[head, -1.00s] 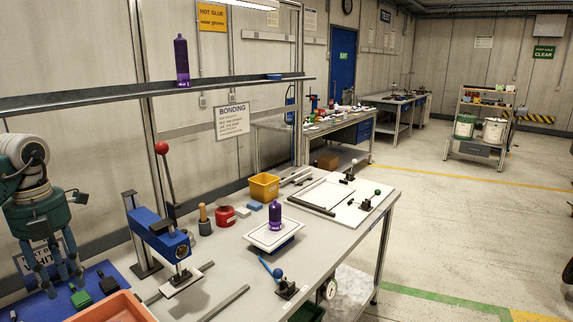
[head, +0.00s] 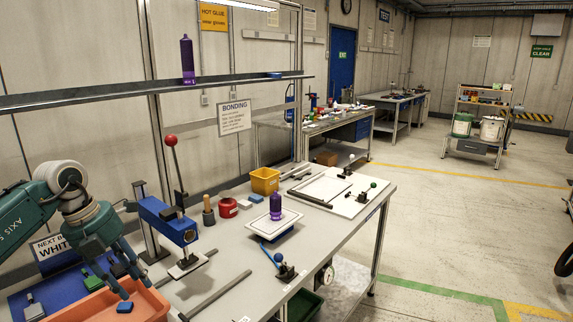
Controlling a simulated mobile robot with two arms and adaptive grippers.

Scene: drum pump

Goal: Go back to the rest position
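My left gripper (head: 132,286) is green and grey and comes in from the left. Its fingers point down over the orange tray (head: 70,312), spread apart, with nothing seen between them. A small blue piece (head: 124,307) shows in the tray just below the fingers; I cannot tell any contact. My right gripper is not in view.
The blue press (head: 165,222) with its red-knobbed lever stands just right of my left gripper. A purple bottle (head: 276,206) stands upright on a white plate (head: 260,225). Another purple bottle (head: 187,60) stands on the shelf. Open floor lies to the right.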

